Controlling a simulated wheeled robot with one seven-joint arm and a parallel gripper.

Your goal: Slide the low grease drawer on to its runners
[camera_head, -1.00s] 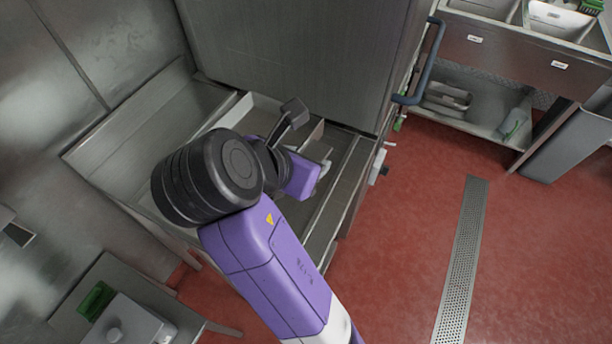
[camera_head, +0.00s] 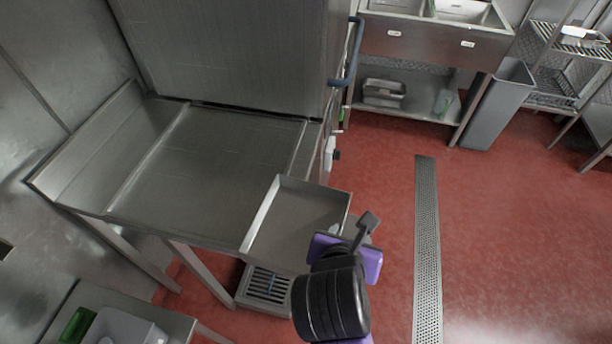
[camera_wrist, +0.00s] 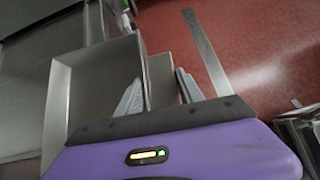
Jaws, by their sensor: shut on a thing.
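The grease drawer is a shallow, empty grey metal tray (camera_head: 297,222), held in the air by the front right corner of the steel bench. My gripper (camera_head: 352,230) is shut on its right end. In the wrist view the drawer (camera_wrist: 98,85) extends away to the left, and my gripper's pale fingers (camera_wrist: 158,88) stand on either side of its end wall. The drawer looks about level. The exact finger contact is partly hidden by my wrist. I cannot make out the runners.
The steel bench top (camera_head: 205,155) is bare, with a large steel housing (camera_head: 230,50) behind it. A low slotted grate (camera_head: 268,284) lies below the drawer. A side table with a grey bin (camera_head: 125,328) stands at lower left.

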